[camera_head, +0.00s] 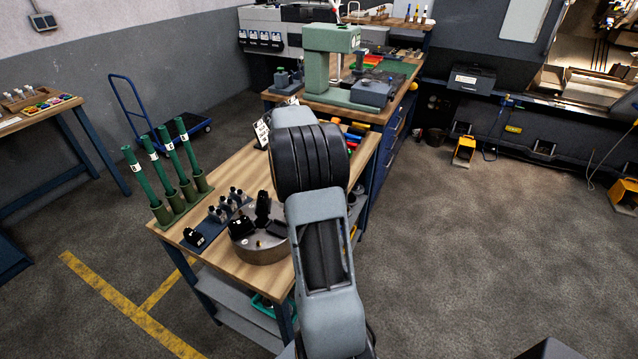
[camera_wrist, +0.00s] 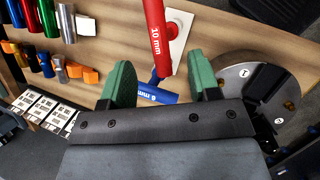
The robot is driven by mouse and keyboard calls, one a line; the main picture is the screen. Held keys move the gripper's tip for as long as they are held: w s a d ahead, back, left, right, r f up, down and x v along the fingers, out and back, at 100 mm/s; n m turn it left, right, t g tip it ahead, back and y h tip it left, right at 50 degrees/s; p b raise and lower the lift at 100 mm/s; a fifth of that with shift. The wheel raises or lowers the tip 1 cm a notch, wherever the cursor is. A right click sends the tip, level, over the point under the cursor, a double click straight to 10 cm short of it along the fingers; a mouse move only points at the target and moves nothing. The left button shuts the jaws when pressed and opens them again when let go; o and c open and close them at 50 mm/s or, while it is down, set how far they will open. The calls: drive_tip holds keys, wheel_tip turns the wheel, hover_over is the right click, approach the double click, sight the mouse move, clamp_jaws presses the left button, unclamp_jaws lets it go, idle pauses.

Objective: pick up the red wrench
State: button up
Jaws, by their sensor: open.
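The red wrench (camera_wrist: 155,33), marked "10 mm", shows in the wrist view, running down from the top edge. Its lower end reaches the space between the green fingertips of my gripper (camera_wrist: 160,66). My gripper is open, with one finger on each side of that end. A blue wrench (camera_wrist: 150,94), marked with a smaller size, lies across between the fingers below the red one. I cannot tell whether either finger touches a wrench. In the head view my arm hides the gripper and the wrenches.
A round metal chuck (camera_wrist: 238,88) is close right of the gripper; it also shows on the wooden bench (camera_head: 228,180). A white plate (camera_wrist: 181,23) lies behind the red wrench. Coloured cylinders (camera_wrist: 47,18) stand at upper left, near printed cards (camera_wrist: 40,107).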

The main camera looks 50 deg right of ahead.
drive_tip(key=shift+p+x, duration=0.7)
drive_tip(key=shift+x, duration=2.95)
clamp_jaws()
